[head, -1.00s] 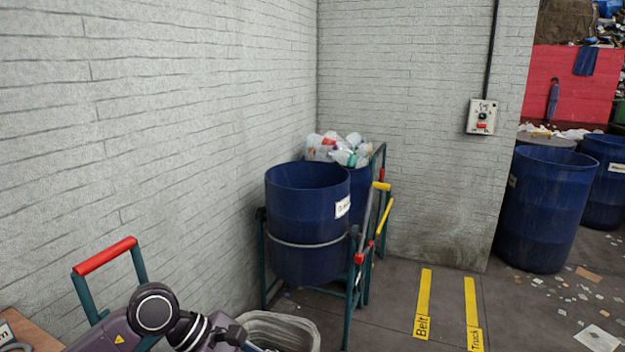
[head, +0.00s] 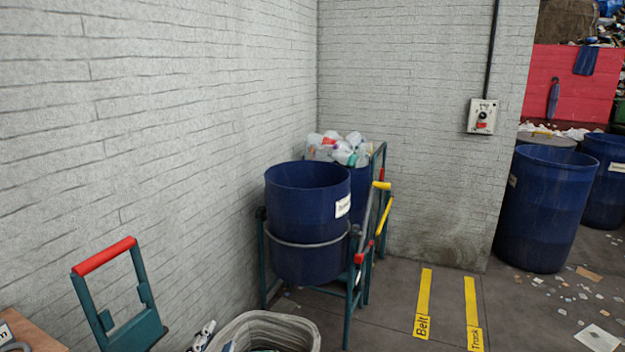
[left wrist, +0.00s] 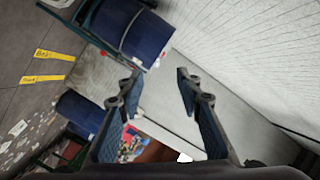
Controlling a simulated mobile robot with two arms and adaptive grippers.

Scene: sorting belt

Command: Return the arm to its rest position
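My left gripper (left wrist: 158,84) is open in the left wrist view, its two dark fingers with blue inner pads well apart and nothing between them. In the head view only what looks like its fingertips (head: 213,340) shows at the bottom edge, beside the left rim of the pale lined bin (head: 303,333). The rest of that arm is out of the head view. My right gripper is in neither view.
A blue drum (head: 300,222) stands in a green frame by the wall, with a drum of plastic bottles (head: 340,150) behind it. A red-handled green frame (head: 105,257) is at lower left. Open floor with yellow strips (head: 423,303) lies to the right.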

